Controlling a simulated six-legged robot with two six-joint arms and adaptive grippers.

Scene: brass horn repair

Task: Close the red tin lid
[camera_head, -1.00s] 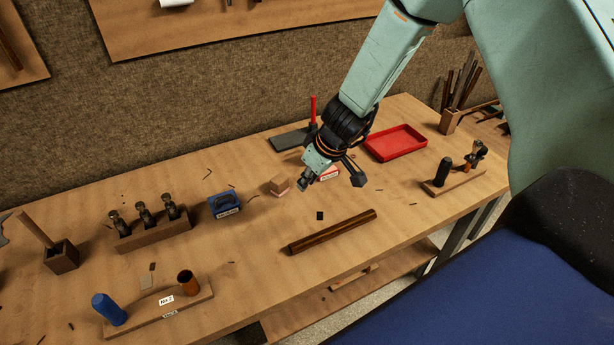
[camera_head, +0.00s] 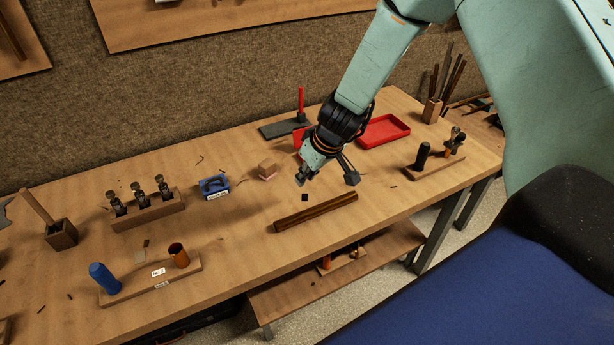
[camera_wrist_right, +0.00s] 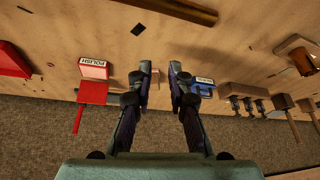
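The red polish tin (camera_wrist_right: 94,64) shows in the right wrist view, left of my fingers, with a white POLISH label. Its red lid (camera_wrist_right: 92,92) stands raised on the wall side of the tin, so the tin looks open. In the head view only a red piece of the lid (camera_head: 298,137) shows beside my wrist; the tin body is hidden behind my gripper. My right gripper (camera_head: 326,178) is above the bench in front of the tin. Its two fingers (camera_wrist_right: 161,72) are apart with nothing held between them, and do not touch the tin. My left gripper is out of view.
A dark rod (camera_head: 316,212) lies in front on the bench (camera_head: 235,240).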

